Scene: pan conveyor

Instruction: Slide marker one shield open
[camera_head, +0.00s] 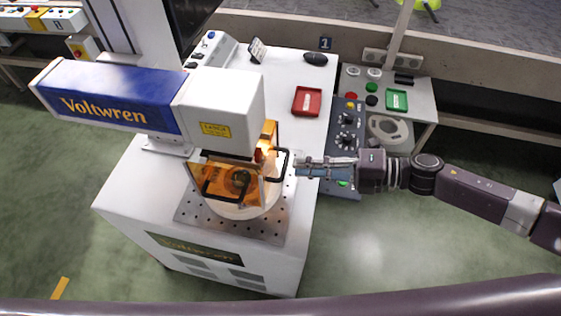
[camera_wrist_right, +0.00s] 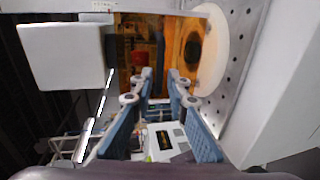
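The laser marker, with a blue and white head (camera_head: 150,98) lettered Voltwren, stands on a white cabinet. Under its head is the orange see-through shield (camera_head: 218,178) with black bar handles; it also shows in the wrist view (camera_wrist_right: 186,60). The right-hand handle (camera_head: 284,160) sticks out toward my right gripper (camera_head: 300,167). In the wrist view my right gripper (camera_wrist_right: 160,79) has its two blue-padded fingers apart, pointing at the shield. Its tips are close to the handle; I cannot tell whether they touch it or straddle it. My left gripper is not in view.
A round pale plate (camera_head: 250,209) lies under the shield on a perforated metal bed (camera_head: 270,226). A red tray (camera_head: 307,101) sits on the cabinet top behind. A control panel (camera_head: 346,128) and a side table with a green tray (camera_head: 397,100) stand to the right. Green floor is clear at lower right.

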